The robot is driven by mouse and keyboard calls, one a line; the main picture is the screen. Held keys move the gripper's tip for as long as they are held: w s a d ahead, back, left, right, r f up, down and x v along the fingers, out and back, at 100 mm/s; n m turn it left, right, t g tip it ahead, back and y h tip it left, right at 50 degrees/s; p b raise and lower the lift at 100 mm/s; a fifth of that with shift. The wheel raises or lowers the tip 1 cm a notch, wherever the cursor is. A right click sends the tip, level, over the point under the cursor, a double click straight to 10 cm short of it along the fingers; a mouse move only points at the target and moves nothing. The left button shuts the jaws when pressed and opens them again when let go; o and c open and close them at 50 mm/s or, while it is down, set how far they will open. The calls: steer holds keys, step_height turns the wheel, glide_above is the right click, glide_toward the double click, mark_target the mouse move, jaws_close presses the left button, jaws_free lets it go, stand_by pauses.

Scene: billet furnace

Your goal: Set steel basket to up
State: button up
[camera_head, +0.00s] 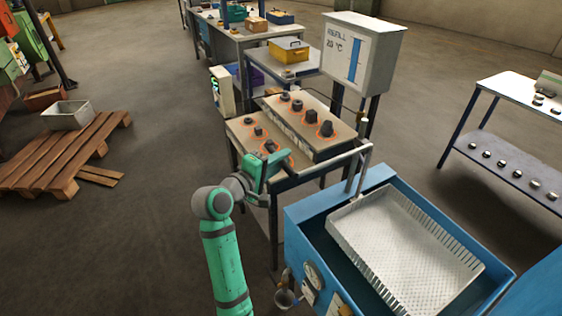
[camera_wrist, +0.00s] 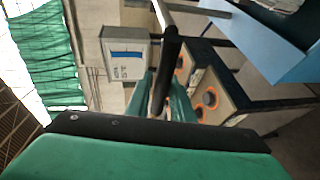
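The steel basket (camera_head: 420,262), a perforated light-grey tray with slotted sides, sits level within the top opening of the blue tank (camera_head: 312,222). A grey metal arm (camera_head: 364,165) rises at the tank's back-left corner and runs left toward my gripper (camera_head: 272,163). In the wrist view, a dark round handle (camera_wrist: 166,70) on a metal rod reaches to my gripper's green fingers (camera_wrist: 170,102). The handle appears to lie between or against the fingers. Whether they are closed on it is not clear. The basket is not visible in the wrist view.
A table with dark parts in orange-ringed spots (camera_head: 300,125) stands just behind my gripper. A white refill box (camera_head: 362,52) stands behind it. A wooden pallet (camera_head: 65,155) lies at left, and a shelf (camera_head: 510,150) stands at right.

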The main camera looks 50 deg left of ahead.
steer(key=shift+r, duration=0.15)
stand_by(0.3)
steer(key=shift+s, duration=0.2)
steer(key=v, duration=1)
steer(key=shift+s+d+r, duration=0.1)
steer(key=shift+s+d, duration=0.1)
